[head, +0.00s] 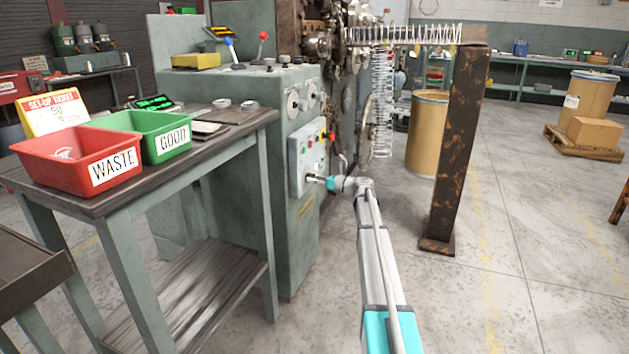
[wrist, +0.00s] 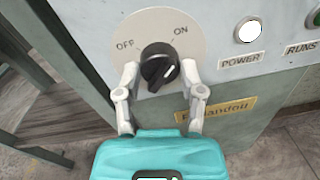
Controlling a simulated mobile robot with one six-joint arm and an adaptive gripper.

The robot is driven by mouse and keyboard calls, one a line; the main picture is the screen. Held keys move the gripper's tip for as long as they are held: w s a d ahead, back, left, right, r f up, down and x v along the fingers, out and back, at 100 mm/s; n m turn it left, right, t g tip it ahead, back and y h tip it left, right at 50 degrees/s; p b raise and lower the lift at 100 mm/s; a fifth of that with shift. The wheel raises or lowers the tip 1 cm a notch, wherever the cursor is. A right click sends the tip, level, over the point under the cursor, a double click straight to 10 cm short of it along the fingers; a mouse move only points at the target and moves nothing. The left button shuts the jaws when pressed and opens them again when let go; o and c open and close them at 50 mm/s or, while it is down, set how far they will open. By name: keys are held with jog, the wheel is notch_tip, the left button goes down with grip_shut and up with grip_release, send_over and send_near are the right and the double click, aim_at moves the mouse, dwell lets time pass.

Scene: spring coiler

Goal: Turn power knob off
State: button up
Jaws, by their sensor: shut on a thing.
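The power knob (wrist: 158,68) is black and sits on a round pale plate (wrist: 185,50) marked OFF at the upper left and ON at the upper right. A short white mark shows on its lower right side; I cannot tell surely which label its pointer faces. My gripper (wrist: 160,76) has one finger on each side of the knob and is shut on it. In the head view my gripper (head: 318,180) reaches the lower part of the grey control panel (head: 308,150) on the green machine, hiding most of the knob.
A white POWER lamp (wrist: 250,30) is right of the knob, above a yellow nameplate (wrist: 216,110). A workbench (head: 215,150) with a red WASTE bin (head: 60,160) and a green GOOD bin (head: 150,130) stands left. A rusty post (head: 458,150) stands right of my arm.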

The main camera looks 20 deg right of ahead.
jog(key=shift+n, duration=0.3)
jog(key=n, duration=0.3)
jog(key=shift+n, duration=0.3)
jog(key=n+b, duration=0.1)
jog(key=n, duration=0.3)
jog(key=shift+n+y, duration=0.4)
jog(key=n, duration=0.4)
jog(key=shift+n, duration=0.3)
jog(key=n, duration=0.5)
jog(key=shift+y, duration=0.3)
jog(key=shift+f, duration=0.1)
jog(key=o, duration=1.2)
jog(key=shift+c, duration=0.2)
